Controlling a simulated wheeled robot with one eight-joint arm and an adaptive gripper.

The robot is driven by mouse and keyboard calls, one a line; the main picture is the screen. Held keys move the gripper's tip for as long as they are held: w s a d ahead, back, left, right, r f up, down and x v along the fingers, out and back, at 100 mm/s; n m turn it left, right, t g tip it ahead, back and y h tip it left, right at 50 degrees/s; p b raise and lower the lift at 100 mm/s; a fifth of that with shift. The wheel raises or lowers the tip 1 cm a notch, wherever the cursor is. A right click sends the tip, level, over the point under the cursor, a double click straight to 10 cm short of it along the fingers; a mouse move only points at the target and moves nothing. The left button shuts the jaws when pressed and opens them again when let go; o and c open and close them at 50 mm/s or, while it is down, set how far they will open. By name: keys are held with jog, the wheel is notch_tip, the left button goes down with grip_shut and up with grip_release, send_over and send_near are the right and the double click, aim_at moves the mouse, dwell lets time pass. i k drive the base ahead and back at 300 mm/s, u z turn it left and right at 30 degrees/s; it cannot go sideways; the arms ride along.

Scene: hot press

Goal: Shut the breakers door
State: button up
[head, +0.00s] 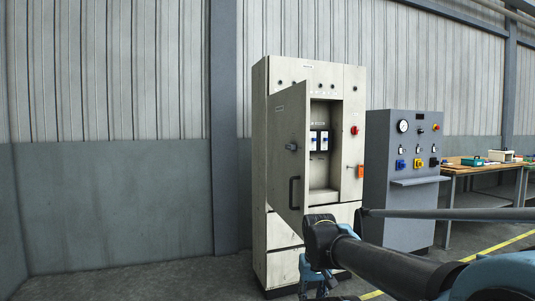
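The breakers door (287,155) is a beige panel on the tall beige electrical cabinet (260,165) in the head view. It stands ajar, swung outward, with its hinge side not clearly shown.
A grey control console (400,205) with a gauge, buttons and a shelf stands right of the cabinet. A wooden workbench (484,170) with trays is at the far right. A yellow line (495,245) marks the floor. The floor left of the cabinet is clear.

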aim_at(289, 109)
jog(key=u, duration=0.05)
jog(key=i, duration=0.95)
jog(key=z, duration=0.05)
